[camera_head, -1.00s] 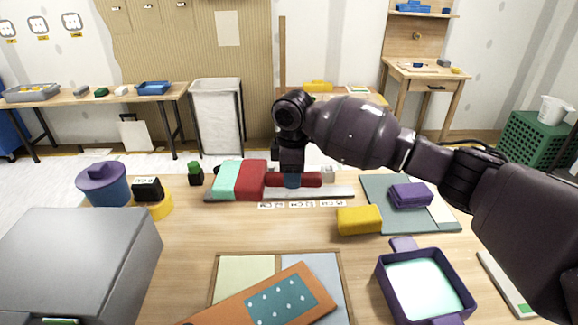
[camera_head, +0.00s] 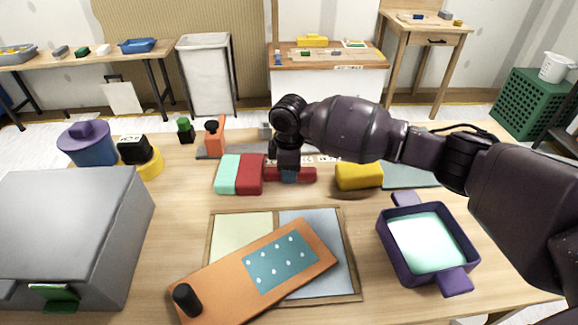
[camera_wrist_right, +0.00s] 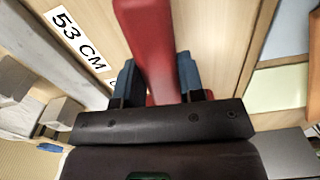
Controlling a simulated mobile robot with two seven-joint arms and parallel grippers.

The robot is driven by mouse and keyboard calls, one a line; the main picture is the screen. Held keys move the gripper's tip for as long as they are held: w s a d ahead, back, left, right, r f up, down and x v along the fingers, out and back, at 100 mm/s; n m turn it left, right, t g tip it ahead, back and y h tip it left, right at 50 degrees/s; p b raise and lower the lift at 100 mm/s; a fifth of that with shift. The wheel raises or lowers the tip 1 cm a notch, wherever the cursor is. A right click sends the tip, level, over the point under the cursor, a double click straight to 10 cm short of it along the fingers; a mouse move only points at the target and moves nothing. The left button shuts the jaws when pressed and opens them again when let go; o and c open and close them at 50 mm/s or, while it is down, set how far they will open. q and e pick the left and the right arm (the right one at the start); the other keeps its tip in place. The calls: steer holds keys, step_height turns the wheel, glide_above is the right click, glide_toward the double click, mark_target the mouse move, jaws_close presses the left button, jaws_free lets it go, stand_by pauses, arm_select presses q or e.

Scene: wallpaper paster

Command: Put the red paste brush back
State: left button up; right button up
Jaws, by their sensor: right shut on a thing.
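The red paste brush has a red handle and a wide red and mint head (camera_head: 240,174). My right gripper (camera_head: 289,174) is shut on its handle, with the head to the left of the fingers. In the right wrist view, the red handle (camera_wrist_right: 152,50) runs between the two blue fingers (camera_wrist_right: 158,80). In the head view, the brush shows in front of a grey strip (camera_head: 208,153) at the back of the table. I cannot tell how high it is above the tabletop. My left gripper is out of view.
A purple paste tray (camera_head: 438,276) stands front right. An orange board (camera_head: 225,283) lies over a framed panel at the front. A grey box (camera_head: 65,235) and purple-lidded tub (camera_head: 88,142) stand left. A yellow block (camera_head: 358,175) is right of the gripper. An orange holder (camera_head: 216,136) stands behind.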

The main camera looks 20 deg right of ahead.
steer(key=o, duration=1)
steer(key=shift+f, duration=0.15)
